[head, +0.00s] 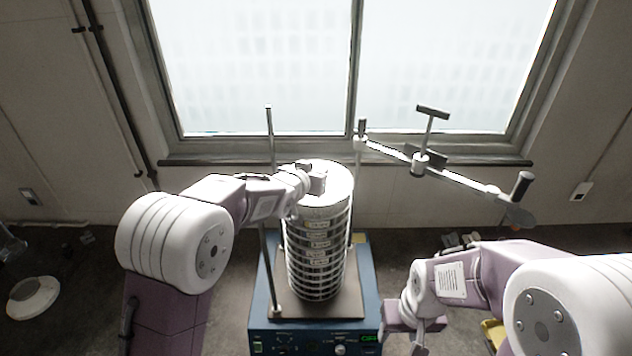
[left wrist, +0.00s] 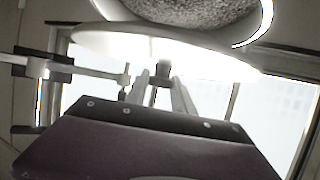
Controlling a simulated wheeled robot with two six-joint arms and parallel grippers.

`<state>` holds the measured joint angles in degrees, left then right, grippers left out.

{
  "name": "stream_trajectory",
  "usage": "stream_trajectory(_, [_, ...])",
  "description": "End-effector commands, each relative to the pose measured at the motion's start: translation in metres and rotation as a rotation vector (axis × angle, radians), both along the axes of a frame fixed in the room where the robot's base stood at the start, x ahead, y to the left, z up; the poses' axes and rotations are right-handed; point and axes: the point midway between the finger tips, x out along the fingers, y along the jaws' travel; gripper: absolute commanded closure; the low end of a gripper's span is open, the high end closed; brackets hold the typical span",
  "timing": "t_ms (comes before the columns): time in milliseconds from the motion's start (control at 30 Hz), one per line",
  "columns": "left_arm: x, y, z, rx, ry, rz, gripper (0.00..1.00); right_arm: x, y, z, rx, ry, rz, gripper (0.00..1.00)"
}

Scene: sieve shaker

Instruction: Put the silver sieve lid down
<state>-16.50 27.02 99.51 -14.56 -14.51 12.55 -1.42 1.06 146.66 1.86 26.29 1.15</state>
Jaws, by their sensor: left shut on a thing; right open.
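The silver sieve lid (head: 340,178) is a bright round disc at the top of the sieve stack (head: 318,255) in the head view. My left gripper (head: 317,180) is shut on the lid's handle from the left side. In the left wrist view the fingers (left wrist: 162,82) meet at the lid (left wrist: 110,42), and grey grainy material (left wrist: 190,10) inside a round sieve shows past the lid's edge. The lid looks apart from the sieve there; the size of the gap is unclear. My right gripper (head: 415,335) is open and empty at the lower right of the stack.
The stack stands on a blue shaker base (head: 262,322) between two upright rods (head: 269,150). A clamp bar with black handles (head: 440,175) reaches right from the right rod. A window is behind. A white round object (head: 33,297) is at far left.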

Motion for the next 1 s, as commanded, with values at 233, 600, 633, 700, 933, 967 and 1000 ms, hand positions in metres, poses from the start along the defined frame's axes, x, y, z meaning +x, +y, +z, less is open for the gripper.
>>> stream_trajectory(233, [0.000, -0.001, -0.035, 0.001, 0.005, -0.001, 1.00, 0.000, 0.000, 0.018, 0.000, 0.001, 0.000, 0.49])
stream_trajectory(600, [0.000, -0.001, -0.045, 0.000, -0.001, 0.000, 1.00, 0.000, 0.000, 0.012, 0.000, 0.001, 0.000, 0.49])
stream_trajectory(633, [0.000, -0.001, -0.045, 0.000, -0.001, 0.000, 1.00, 0.000, 0.000, 0.011, 0.000, 0.001, 0.000, 0.49])
stream_trajectory(700, [0.000, -0.001, -0.045, 0.000, 0.000, 0.000, 0.62, 0.000, 0.000, 0.011, 0.000, 0.001, 0.000, 0.49])
stream_trajectory(933, [0.000, -0.001, -0.045, 0.000, 0.000, 0.000, 0.49, 0.000, 0.000, 0.012, 0.000, 0.001, 0.000, 0.49])
stream_trajectory(967, [0.000, -0.001, -0.045, 0.000, 0.001, 0.000, 0.49, 0.000, 0.000, 0.012, 0.000, 0.001, 0.000, 0.49])
stream_trajectory(1000, [0.000, -0.001, -0.045, 0.000, 0.001, 0.000, 0.49, 0.000, 0.000, 0.012, 0.000, 0.001, 0.000, 0.49])
